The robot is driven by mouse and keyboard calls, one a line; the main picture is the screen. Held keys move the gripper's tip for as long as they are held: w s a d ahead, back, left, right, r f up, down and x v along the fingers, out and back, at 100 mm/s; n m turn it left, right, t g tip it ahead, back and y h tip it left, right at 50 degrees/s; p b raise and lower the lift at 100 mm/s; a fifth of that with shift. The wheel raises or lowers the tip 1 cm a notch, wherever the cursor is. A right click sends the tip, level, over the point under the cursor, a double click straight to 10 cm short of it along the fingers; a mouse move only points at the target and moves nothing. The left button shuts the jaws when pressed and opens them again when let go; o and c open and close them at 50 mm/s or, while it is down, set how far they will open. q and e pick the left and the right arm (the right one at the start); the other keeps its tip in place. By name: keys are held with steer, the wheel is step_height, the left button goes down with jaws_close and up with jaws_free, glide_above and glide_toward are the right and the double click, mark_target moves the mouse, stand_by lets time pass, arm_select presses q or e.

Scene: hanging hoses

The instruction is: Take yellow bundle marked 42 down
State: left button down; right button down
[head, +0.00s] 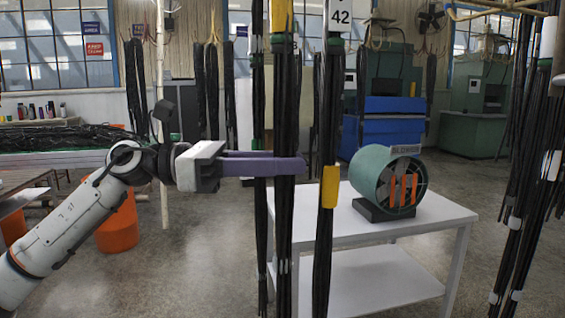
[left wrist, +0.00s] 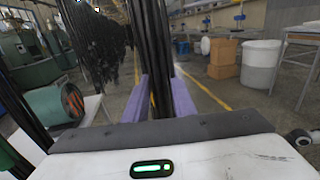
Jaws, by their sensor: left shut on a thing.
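A white tag reading 42 (head: 340,17) shows at the top of a hanging dark hose bundle (head: 328,240) with a yellow band (head: 330,187) at mid-height. Just left of it hangs another dark bundle (head: 284,225) with a yellow band (head: 281,15) near the top. My left gripper (head: 298,165), with purple fingers, is shut on this left bundle. Its near finger crosses in front of the bundle and its tip ends short of the bundle under the tag. In the left wrist view a dark bundle (left wrist: 154,45) stands between the fingers. My right gripper is not seen.
A thinner dark bundle (head: 260,235) hangs close by on the left, and more hoses (head: 525,200) hang at the right. A white table (head: 405,228) with a green fan (head: 388,180) stands behind. An orange bin (head: 117,225) stands on the floor behind my left arm.

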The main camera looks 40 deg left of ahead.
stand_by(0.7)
arm_select(q)
steer(key=c, duration=2)
jaws_free()
steer(key=shift+c, duration=0.2)
jaws_close()
steer(key=shift+r, duration=0.15)
